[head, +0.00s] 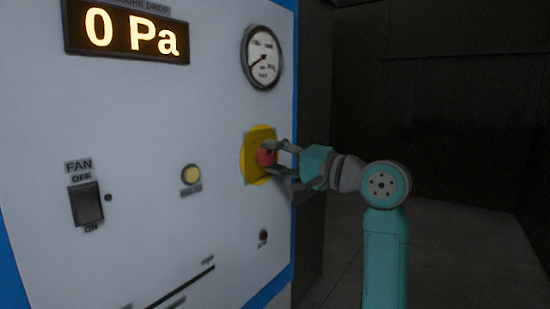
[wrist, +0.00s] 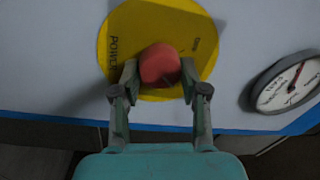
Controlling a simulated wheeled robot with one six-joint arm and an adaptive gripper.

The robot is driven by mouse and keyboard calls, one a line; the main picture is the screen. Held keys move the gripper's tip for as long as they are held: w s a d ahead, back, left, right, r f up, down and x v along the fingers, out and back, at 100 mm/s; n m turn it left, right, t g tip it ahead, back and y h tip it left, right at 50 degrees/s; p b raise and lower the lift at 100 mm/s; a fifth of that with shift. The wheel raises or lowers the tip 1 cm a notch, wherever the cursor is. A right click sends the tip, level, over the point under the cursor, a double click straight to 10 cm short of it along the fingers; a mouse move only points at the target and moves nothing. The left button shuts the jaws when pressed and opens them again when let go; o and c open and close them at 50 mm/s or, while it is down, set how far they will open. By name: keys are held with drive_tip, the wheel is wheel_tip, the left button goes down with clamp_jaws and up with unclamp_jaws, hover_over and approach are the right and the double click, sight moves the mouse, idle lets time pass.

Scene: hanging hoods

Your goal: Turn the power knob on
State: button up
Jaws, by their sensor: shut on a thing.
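The power knob (head: 265,157) is red and sits on a round yellow plate (head: 251,170) on the right part of the white panel. In the wrist view the red knob (wrist: 160,65) lies between my two fingertips, and the yellow plate (wrist: 130,35) carries the word POWER. My gripper (head: 280,160) reaches in from the right and is shut on the knob, one finger on each side; it also shows in the wrist view (wrist: 158,78). The fingers hide part of the knob in the head view.
A display (head: 130,32) reads 0 Pa at the top left. A round gauge (head: 263,57) is above the knob. A fan switch (head: 86,204), a yellow button (head: 191,174) and a small dark red light (head: 263,236) are on the panel. Dark open floor lies to the right.

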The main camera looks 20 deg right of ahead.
drive_tip(key=o, duration=1.1)
drive_tip(key=shift+o, duration=0.2)
drive_tip(key=r+v, duration=0.1)
drive_tip(key=v, duration=1.1)
drive_tip(key=shift+f, duration=0.5)
